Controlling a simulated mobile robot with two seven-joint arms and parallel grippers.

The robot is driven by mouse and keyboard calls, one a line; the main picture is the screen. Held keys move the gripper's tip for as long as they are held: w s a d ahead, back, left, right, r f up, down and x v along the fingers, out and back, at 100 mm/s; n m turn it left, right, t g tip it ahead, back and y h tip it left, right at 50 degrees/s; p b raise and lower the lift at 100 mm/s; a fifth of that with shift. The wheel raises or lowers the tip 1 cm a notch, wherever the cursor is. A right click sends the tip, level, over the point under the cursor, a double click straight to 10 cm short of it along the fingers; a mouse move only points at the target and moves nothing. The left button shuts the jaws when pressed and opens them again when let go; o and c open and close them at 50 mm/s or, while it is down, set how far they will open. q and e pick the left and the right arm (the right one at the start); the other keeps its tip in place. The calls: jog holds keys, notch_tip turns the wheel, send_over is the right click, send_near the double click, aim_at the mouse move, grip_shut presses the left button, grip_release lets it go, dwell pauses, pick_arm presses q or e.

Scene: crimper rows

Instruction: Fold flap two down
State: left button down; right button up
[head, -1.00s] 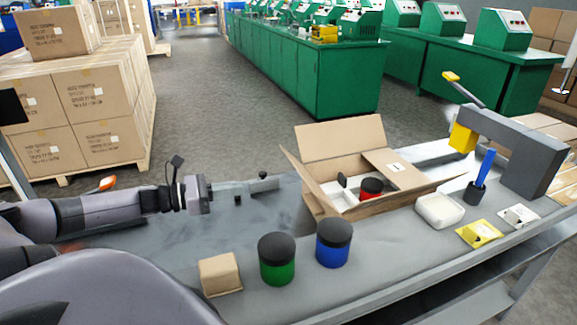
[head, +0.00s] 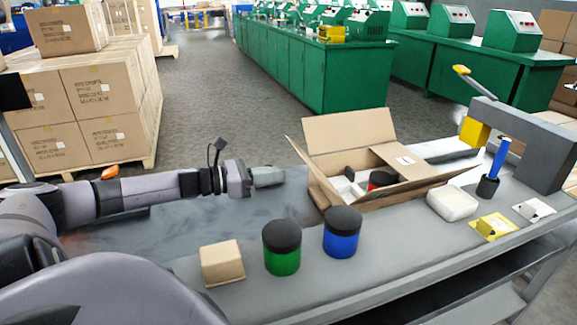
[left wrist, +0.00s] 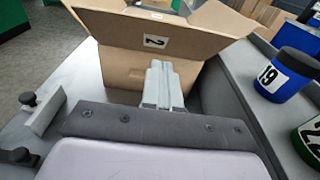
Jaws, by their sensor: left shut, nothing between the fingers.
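The open cardboard box (head: 378,197) stands on the grey bench with its back flap (head: 350,130) raised. Its left flap (head: 311,166) slants up and outward. In the left wrist view that near flap (left wrist: 110,30) carries a label with a 2 (left wrist: 155,42). My left gripper (head: 270,177) is just left of the box. Its fingers (left wrist: 160,85) are shut and empty, pointing at the box wall below the flap's lower edge. I cannot tell whether they touch the box. A red-and-black item (head: 380,180) shows inside the box. My right gripper is not seen.
A small carton (head: 222,264), a green jar (head: 282,250) and a blue jar (head: 342,235) stand before the box. Right of it are a white tray (head: 452,203), a blue-handled tool (head: 498,158) and a grey press (head: 540,155). A bracket (left wrist: 45,113) lies left of the gripper.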

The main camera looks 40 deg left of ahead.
aim_at(314, 167)
pick_arm(q)
jog(key=shift+w+d+r, duration=0.35)
jog(key=shift+w+r, duration=0.05)
jog(key=shift+w, duration=0.3)
jog(key=shift+w+d+r, duration=0.4)
jog(key=shift+w, duration=0.3)
jog(key=shift+w+d+r, duration=0.35)
jog(key=shift+w+r, duration=0.05)
jog(key=shift+w, duration=0.3)
